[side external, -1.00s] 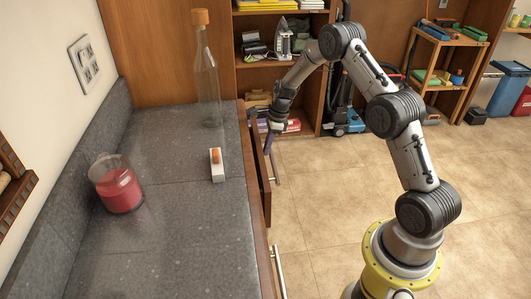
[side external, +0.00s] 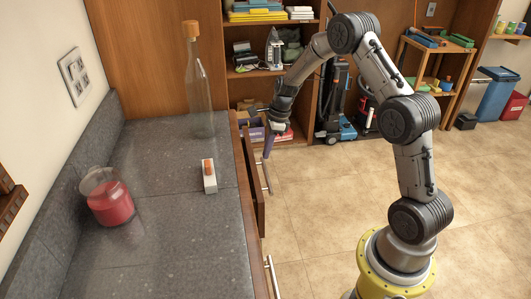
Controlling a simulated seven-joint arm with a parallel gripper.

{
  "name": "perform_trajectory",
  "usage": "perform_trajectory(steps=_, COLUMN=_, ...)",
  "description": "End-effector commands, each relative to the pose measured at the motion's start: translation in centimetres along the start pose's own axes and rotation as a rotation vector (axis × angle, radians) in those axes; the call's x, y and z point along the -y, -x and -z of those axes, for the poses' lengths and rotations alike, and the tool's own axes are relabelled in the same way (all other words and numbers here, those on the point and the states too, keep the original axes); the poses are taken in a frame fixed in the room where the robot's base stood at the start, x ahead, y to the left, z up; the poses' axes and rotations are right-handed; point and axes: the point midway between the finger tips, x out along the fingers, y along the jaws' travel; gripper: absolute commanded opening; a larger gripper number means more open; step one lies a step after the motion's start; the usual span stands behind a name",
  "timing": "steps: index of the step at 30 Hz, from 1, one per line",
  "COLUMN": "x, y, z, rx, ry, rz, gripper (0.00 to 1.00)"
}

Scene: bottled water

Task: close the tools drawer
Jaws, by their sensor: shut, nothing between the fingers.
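The wooden drawer front (side external: 255,195) stands out a little from the counter's right side, so this drawer is partly open. Its metal handle (side external: 266,178) is on the outer face. No label shows whether it is the tools drawer, and its inside cannot be made out. My gripper (side external: 267,155) is shut and empty, pointing down at the far part of the drawer front, close to the handle's far end. Whether it touches the drawer cannot be told.
On the grey counter (side external: 160,240) stand a glass bottle (side external: 199,100) with a cork, a jar of red stuff (side external: 110,205) and a small white block with an orange top (side external: 209,178). Another handle (side external: 272,275) is nearer. Shelves (side external: 270,75) stand behind.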

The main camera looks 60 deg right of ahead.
Motion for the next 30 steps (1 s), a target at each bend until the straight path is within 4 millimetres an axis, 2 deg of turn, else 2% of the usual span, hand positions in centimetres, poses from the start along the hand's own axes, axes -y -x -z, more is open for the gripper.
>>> perform_trajectory(steps=6, x=-0.1, y=-4.1, z=0.0, rx=-0.002, ry=0.001, rz=-0.004, gripper=0.00)
perform_trajectory(steps=12, x=0.0, y=-6.9, z=0.0, rx=-0.001, ry=0.001, rz=-0.002, gripper=0.00)
perform_trajectory(steps=18, x=0.0, y=-8.1, z=-0.1, rx=0.000, ry=0.001, rz=0.000, gripper=0.00)
perform_trajectory(steps=28, x=0.0, y=-8.2, z=-0.1, rx=0.000, ry=0.001, rz=0.000, gripper=0.00)
perform_trajectory(steps=30, x=0.0, y=-8.3, z=-0.6, rx=0.000, ry=0.003, rz=0.000, gripper=0.00)
